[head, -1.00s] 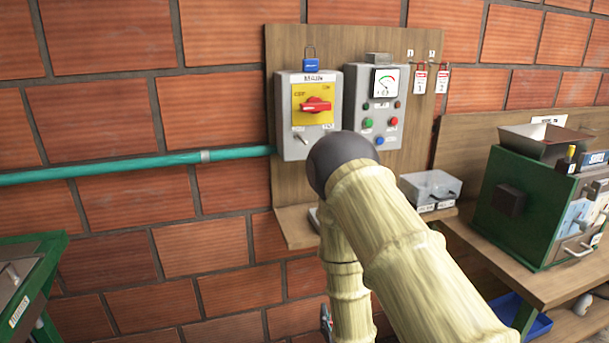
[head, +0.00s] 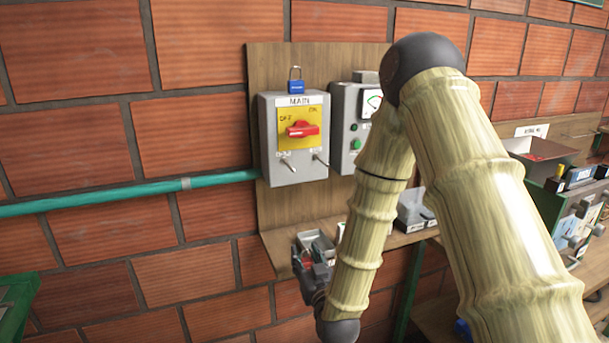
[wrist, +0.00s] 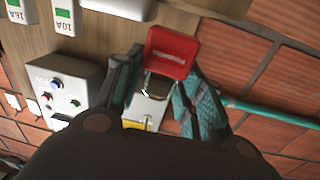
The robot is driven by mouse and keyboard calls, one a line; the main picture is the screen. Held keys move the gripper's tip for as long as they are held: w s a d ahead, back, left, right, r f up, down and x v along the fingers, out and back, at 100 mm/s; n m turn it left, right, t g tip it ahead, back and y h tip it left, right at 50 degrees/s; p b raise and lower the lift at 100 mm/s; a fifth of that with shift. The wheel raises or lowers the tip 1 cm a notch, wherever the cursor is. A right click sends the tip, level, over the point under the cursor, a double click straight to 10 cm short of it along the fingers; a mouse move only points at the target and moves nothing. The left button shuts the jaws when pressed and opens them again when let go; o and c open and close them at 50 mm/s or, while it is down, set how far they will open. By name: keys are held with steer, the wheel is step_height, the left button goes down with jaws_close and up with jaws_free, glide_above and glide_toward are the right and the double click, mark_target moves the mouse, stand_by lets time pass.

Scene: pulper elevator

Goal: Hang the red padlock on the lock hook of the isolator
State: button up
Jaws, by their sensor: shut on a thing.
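The isolator (head: 293,140), a grey box marked MAIN, hangs on the wooden board with a red handle on a yellow plate. Two small metal hooks stick out of its lower front, a left one (head: 288,164) and a right one (head: 321,160); their labels are too small to read. My gripper (head: 307,262) is below the isolator, in front of the shelf, apart from the hooks. In the wrist view it is shut on the red padlock (wrist: 172,54), whose metal shackle shows below the red body. The isolator appears behind it there, partly hidden.
A green pipe (head: 110,199) runs along the brick wall on the left. The wooden shelf (head: 275,250) juts out below.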

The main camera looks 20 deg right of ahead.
step_height(320, 180, up, 22)
steer(key=n+y+p, duration=0.2)
steer(key=y+p, duration=0.1)
steer(key=p, duration=0.1)
steer(key=shift+w+a+f+p, duration=0.1)
steer(key=shift+w+f+p, duration=0.1)
steer(key=shift+w, duration=1.05)
steer(key=shift+w+a+f+p, duration=0.1)
steer(key=shift+w+f, duration=0.05)
steer(key=shift+w, duration=1.1)
steer(key=shift+w+a+f+p, duration=0.1)
steer(key=shift+w+f, duration=0.1)
steer(key=shift+w, duration=1.05)
steer(key=shift+w+f+b, duration=0.45)
steer(key=shift+w+b, duration=0.1)
steer(key=shift+w, duration=0.1)
steer(key=shift+c, duration=0.6)
steer(key=o, duration=1.2)
